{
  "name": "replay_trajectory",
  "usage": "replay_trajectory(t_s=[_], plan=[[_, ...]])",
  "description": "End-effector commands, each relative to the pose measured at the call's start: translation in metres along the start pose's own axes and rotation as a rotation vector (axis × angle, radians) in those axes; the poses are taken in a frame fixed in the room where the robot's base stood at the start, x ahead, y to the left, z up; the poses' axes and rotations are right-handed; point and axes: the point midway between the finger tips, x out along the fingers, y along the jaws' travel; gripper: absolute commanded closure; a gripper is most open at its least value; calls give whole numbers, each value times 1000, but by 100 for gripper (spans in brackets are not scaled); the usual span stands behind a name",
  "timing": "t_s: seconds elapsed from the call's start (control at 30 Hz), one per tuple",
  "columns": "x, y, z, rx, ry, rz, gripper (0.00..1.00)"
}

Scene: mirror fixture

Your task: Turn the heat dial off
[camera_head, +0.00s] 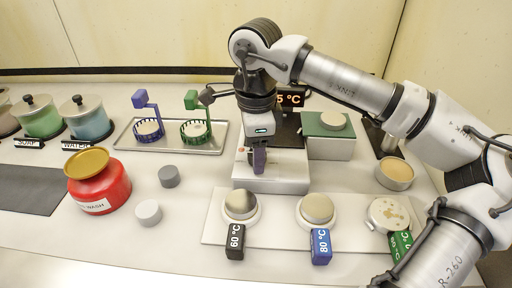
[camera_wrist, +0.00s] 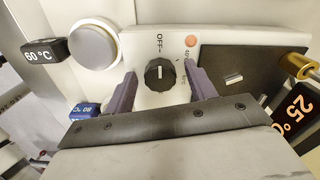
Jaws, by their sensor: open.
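The heat dial (camera_wrist: 159,76) is a round black knob on the white front of the heater unit (camera_wrist: 225,38). An OFF label is printed just above it in the wrist view. The dial's pale pointer mark looks roughly upright, towards OFF; its exact angle is hard to tell. My gripper (camera_wrist: 160,72) is open, with one purple finger on each side of the dial and visible gaps between. I cannot tell how far the fingertips are from the panel. In the head view my gripper (camera_head: 258,160) is in front of the heater unit (camera_head: 272,184), and the dial is hidden.
An orange-red light (camera_wrist: 190,41) is near the dial. A display (camera_head: 290,99) reads 25 °C in the wrist view. Round pads with 60 °C (camera_head: 235,242) and 80 °C (camera_head: 321,247) tags are in front. A red wash jar (camera_head: 100,190) and two grey weights (camera_head: 169,176) stand left.

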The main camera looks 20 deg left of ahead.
Motion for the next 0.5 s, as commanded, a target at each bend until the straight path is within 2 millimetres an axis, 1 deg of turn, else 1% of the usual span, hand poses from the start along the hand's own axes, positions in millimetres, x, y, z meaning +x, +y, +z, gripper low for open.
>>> replay_trajectory(t_s=[0.13,0.23,0.37,0.5], plan=[[-5,0,0,1,0,0,44],[-16,0,0,1,2,-1,44],[-44,-1,0,1,1,-3,44],[-77,-1,0,2,1,-3,44]])
